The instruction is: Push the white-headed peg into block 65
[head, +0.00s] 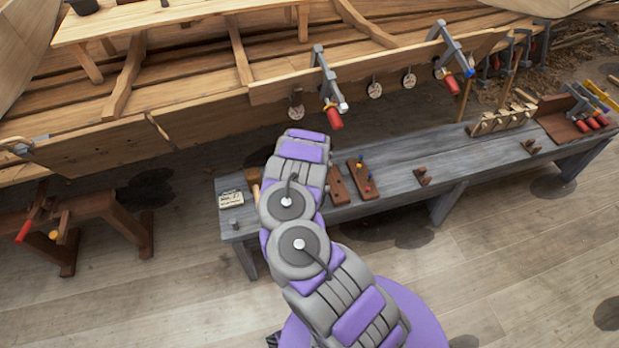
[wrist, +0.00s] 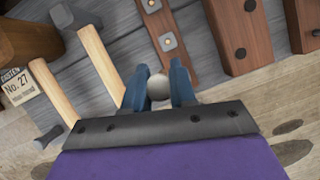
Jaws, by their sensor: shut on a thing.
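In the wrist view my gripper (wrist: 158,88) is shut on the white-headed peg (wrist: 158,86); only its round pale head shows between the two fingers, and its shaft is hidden. A brown block with dark holes (wrist: 238,38) lies to the upper right of the fingers, and another brown block (wrist: 304,24) is further right. I cannot read a number 65 on either. In the head view my arm hides the gripper and the peg. A brown block (head: 337,186) and a block with blue and yellow pegs (head: 363,179) lie on the bench just right of my arm.
The grey bench (head: 440,152) runs to the right, with a peg rack (head: 502,117) near its far end. A narrow strip with metal squares (wrist: 170,44), wooden handles (wrist: 100,62) and a No. 27 card (wrist: 17,86) lie near the fingers. The hull (head: 200,117) stands behind.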

